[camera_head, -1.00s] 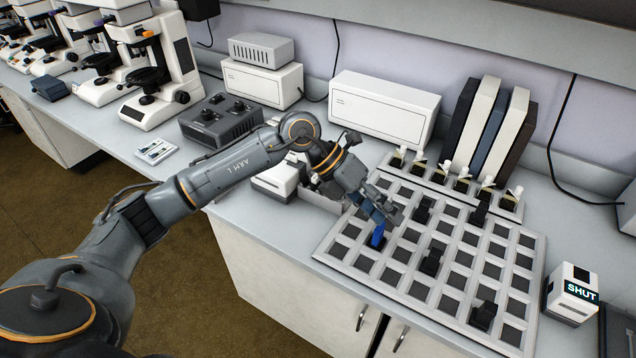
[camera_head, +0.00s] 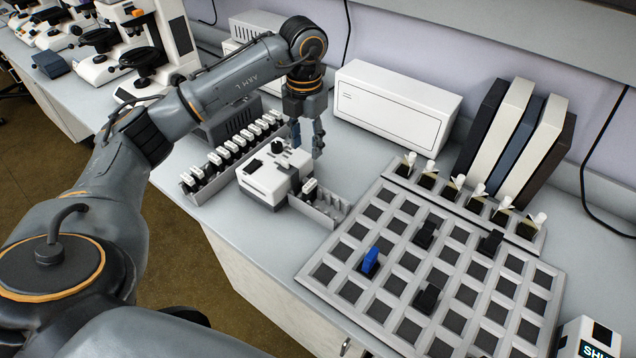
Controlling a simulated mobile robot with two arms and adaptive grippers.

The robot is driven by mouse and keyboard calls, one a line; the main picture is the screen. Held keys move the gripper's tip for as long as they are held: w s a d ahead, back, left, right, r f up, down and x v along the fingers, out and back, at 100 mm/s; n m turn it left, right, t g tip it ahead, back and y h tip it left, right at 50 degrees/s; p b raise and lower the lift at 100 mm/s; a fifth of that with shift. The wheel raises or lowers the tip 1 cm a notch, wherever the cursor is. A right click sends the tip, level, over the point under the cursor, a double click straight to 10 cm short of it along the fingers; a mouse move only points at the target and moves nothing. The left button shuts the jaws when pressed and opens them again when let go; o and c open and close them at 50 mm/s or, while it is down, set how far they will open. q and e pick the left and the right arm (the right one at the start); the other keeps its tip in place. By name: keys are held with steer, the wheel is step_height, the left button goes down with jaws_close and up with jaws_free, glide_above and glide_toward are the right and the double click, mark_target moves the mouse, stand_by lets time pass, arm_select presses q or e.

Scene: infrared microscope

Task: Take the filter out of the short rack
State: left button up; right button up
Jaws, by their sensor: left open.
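The short rack (camera_head: 325,207) is a grey, slotted holder on the bench, to the right of a white boxy device (camera_head: 275,180). One filter (camera_head: 309,187), white-topped with a dark body, stands in its left end; the slots to its right look empty. My left gripper (camera_head: 307,143) points down above the device and the left end of the short rack. Its two dark fingers are apart with nothing between them, and it is clear of the filter. My right gripper is not in view.
A longer rack (camera_head: 190,187) with several white-topped filters stands left of the device. A grid tray (camera_head: 310,277) at right holds a blue piece (camera_head: 370,261) and several black ones. A white box (camera_head: 395,105) stands behind. Bare bench lies between short rack and tray.

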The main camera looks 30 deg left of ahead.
arm_select(q)
glide_above(310, 183)
step_height(310, 183, down, 7)
step_height(310, 183, down, 2)
steer(key=shift+s+a+f+p, duration=0.1)
steer(key=shift+s+a+p, duration=0.05)
steer(key=shift+p, duration=0.6)
steer(key=f, duration=0.3)
steer(key=shift+d+f+p, duration=0.2)
steer(key=shift+p, duration=0.2)
steer(key=shift+f, duration=0.2)
jaws_close()
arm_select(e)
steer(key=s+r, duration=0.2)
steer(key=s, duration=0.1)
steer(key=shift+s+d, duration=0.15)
